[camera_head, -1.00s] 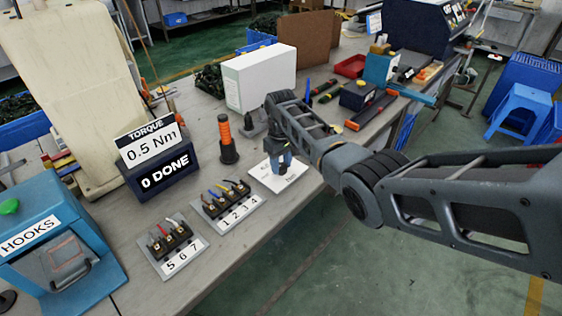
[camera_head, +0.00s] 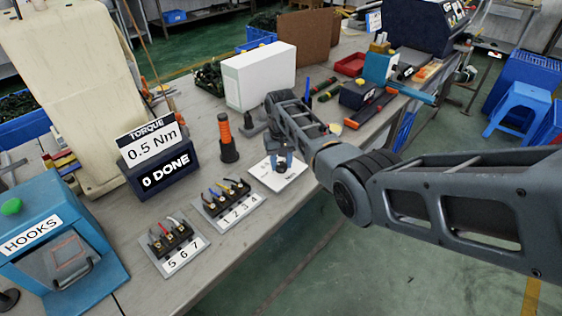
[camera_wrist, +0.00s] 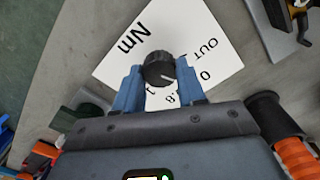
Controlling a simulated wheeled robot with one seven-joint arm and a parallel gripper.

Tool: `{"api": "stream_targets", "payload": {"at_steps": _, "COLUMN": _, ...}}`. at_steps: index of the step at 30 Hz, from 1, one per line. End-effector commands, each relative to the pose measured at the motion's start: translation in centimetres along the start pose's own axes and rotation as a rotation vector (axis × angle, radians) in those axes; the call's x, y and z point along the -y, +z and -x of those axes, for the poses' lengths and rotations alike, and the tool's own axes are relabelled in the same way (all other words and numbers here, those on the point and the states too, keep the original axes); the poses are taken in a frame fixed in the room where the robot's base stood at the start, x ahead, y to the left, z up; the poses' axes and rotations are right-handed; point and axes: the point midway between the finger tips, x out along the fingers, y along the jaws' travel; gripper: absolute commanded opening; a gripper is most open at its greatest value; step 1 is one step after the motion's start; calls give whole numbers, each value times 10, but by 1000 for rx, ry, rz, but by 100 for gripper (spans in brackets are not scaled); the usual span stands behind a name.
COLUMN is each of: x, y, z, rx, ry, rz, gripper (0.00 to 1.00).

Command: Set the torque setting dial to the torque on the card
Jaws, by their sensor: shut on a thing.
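The torque card (camera_head: 132,143) reads "0.5 Nm" and stands on a dark box with the sign "0 DONE" (camera_head: 166,180). The torque dial (camera_wrist: 158,68) is a black knob with a light pointer line, on a white plate (camera_head: 290,179). The wrist view shows "Nm", "OUT", "0" and ".8" printed around the dial; other marks are hidden. My gripper (camera_wrist: 158,84) has its blue fingers on either side of the dial, shut on it. In the head view my gripper (camera_head: 283,160) is over the plate. The pointer slants to the lower right in the wrist view.
Two terminal blocks, marked 1 2 3 4 (camera_head: 229,204) and 5 6 7 (camera_head: 174,246), lie left of the plate. An orange-handled driver (camera_head: 226,138) stands behind it. A blue HOOKS box (camera_head: 52,245) is at the left, and a white box (camera_head: 259,76) is behind.

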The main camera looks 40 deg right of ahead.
Motion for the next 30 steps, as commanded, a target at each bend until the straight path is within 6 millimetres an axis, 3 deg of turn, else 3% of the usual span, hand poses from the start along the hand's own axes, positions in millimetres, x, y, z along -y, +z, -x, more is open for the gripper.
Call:
{"api": "stream_targets", "payload": {"at_steps": 6, "x": 0, "y": 0, "z": 0, "rx": 1, "ry": 0, "rz": 1, "gripper": 9}}
{"api": "stream_targets", "payload": {"at_steps": 7, "x": 0, "y": 0, "z": 0, "rx": 1, "ry": 0, "rz": 1, "gripper": 41}}
{"api": "stream_targets", "payload": {"at_steps": 15, "x": 0, "y": 0, "z": 0, "rx": 1, "ry": 0, "rz": 1, "gripper": 65}}
{"api": "stream_targets", "payload": {"at_steps": 23, "x": 0, "y": 0, "z": 2, "rx": 0, "ry": 0, "rz": 1, "gripper": 65}}
{"api": "stream_targets", "payload": {"at_steps": 30, "x": 0, "y": -1, "z": 32, "rx": -4, "ry": -1, "rz": 1, "gripper": 65}}
